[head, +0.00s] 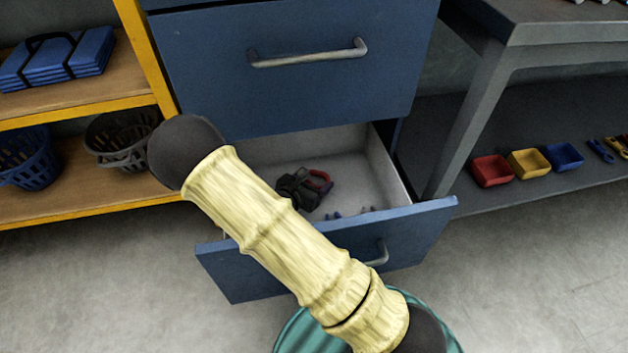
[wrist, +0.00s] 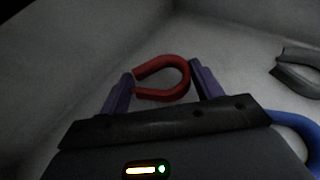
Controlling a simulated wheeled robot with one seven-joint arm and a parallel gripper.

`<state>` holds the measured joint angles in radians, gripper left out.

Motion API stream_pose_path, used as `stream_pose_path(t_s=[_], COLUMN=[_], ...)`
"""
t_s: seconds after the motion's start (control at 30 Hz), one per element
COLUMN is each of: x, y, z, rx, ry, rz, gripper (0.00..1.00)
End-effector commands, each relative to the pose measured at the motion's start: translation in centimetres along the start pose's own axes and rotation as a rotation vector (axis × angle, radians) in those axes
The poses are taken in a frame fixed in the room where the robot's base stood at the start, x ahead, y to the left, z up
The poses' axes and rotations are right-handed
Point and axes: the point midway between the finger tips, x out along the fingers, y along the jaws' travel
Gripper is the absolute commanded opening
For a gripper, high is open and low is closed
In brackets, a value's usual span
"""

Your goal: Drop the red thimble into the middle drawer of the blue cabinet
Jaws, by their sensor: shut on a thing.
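The red thimble (wrist: 178,70) is a U-shaped loop between the two purple fingers of my gripper (wrist: 162,75) in the wrist view. My gripper is shut on it. In the head view my gripper (head: 303,187) is inside an open drawer (head: 325,240) of the blue cabinet (head: 290,95), with the red thimble (head: 321,180) at its tip. The thimble is low over the pale drawer floor; I cannot tell whether it touches it. The open drawer is below a large closed drawer with a grey handle. My arm hides part of the open drawer.
A grey piece (wrist: 297,72) and a blue curved piece (wrist: 295,132) lie in the drawer beside my gripper. A shelf with baskets (head: 122,140) stands at left. A grey bench at right holds red, yellow and blue bins (head: 528,163). The floor in front is clear.

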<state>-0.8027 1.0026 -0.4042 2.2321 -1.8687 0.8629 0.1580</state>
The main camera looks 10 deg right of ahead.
Motion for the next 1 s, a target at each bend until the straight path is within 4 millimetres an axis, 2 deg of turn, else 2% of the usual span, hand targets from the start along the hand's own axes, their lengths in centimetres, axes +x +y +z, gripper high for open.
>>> stream_pose_path(t_s=[0.43,0.47,0.53,0.87,1.0], x=[0.3,0.3,0.3,0.2,-0.2], y=[0.0,0.0,0.0,0.0,0.0], z=[-0.8,-0.8,-0.8,-0.6,0.5], rx=[0.0,0.0,0.0,0.0,0.001], ry=[0.0,0.0,0.0,0.0,-0.001], rz=[0.0,0.0,0.0,0.0,0.001], gripper=[0.41,0.7,0.84,0.86,0.86])
